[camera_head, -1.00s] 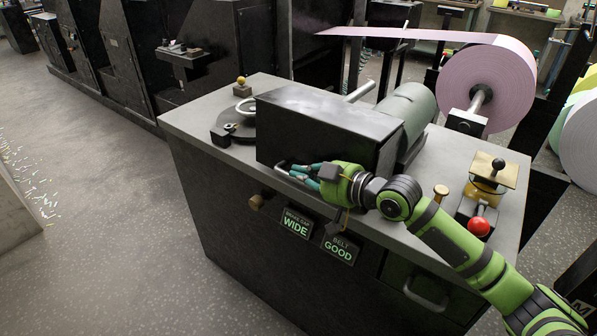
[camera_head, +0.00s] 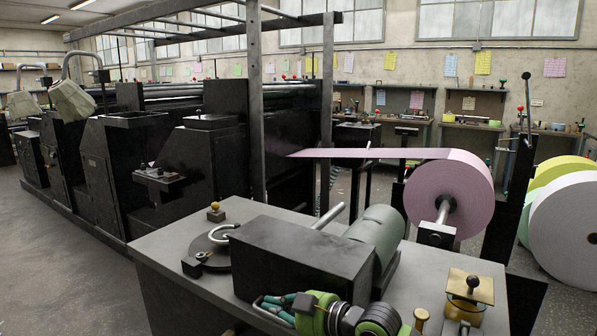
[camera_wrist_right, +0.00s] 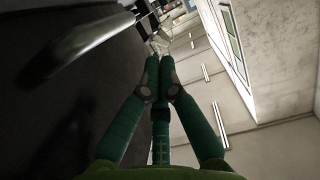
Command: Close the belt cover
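The black box-shaped belt cover (camera_head: 300,248) sits level on the grey bench top, in front of the grey-green motor. A metal bar handle (camera_head: 272,314) is on its front face; the handle also shows at upper left in the right wrist view (camera_wrist_right: 90,42). My right gripper (camera_head: 268,303) is at this front face, beside the handle. In the right wrist view its teal fingers (camera_wrist_right: 160,62) come together at the tips, with the handle to their left and nothing visible between them. My left gripper is not in view.
The bench top (camera_head: 180,238) carries a round black plate (camera_head: 212,250), a small yellow-knobbed block (camera_head: 215,211), the motor (camera_head: 378,232) and a brass-topped fitting (camera_head: 470,287). A pink paper roll (camera_head: 462,195) stands behind. The large black press (camera_head: 205,160) is at left.

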